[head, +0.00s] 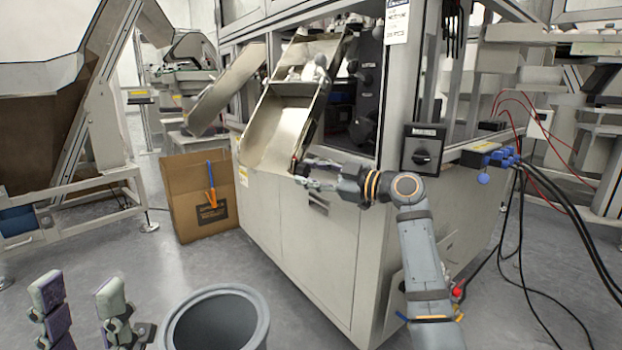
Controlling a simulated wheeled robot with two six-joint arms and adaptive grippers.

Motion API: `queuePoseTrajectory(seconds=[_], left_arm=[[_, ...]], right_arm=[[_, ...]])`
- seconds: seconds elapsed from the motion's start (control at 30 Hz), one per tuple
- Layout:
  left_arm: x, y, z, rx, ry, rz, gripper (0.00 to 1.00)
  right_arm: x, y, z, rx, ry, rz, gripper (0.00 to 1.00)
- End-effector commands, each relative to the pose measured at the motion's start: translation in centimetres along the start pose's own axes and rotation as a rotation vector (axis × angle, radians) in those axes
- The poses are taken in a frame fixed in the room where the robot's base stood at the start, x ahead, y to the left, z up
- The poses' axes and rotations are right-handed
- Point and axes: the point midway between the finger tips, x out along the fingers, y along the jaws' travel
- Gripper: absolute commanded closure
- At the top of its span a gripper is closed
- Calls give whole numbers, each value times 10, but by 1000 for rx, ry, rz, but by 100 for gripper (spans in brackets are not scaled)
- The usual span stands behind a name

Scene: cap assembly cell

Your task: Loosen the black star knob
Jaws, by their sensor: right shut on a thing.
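The black star knob (301,167) is a small dark shape at the lower right edge of the metal chute (262,130) on the machine. My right gripper (303,174) reaches in from the right and is shut on the knob, hiding much of it. My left gripper (80,287) is at the bottom left, low in the picture and far from the knob. Its two fingers point up and stand wide apart, with nothing between them.
The machine cabinet (320,240) stands below the chute. A black switch box (423,150) is on its corner, close to my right arm. A cardboard box (188,215) and a grey round bin (262,303) stand on the floor. Cables (520,230) hang at the right.

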Motion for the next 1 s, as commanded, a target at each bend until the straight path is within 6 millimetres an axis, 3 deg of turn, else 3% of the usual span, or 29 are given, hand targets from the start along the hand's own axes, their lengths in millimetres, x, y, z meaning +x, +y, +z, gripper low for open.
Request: queuePoseTrajectory(seconds=[0.67,0.7,0.87,1.0], left_arm=[[-4,2,1,-2,-1,12,60],[-4,2,1,-1,-1,11,60],[-4,2,1,0,-1,6,60],[-4,1,1,1,-1,2,60]], right_arm=[[0,-1,2,-62,-3,-4,95],[0,-1,2,-62,-3,-4,62],[0,-1,2,-62,-2,-3,41],[0,0,1,-62,-1,-2,41]])
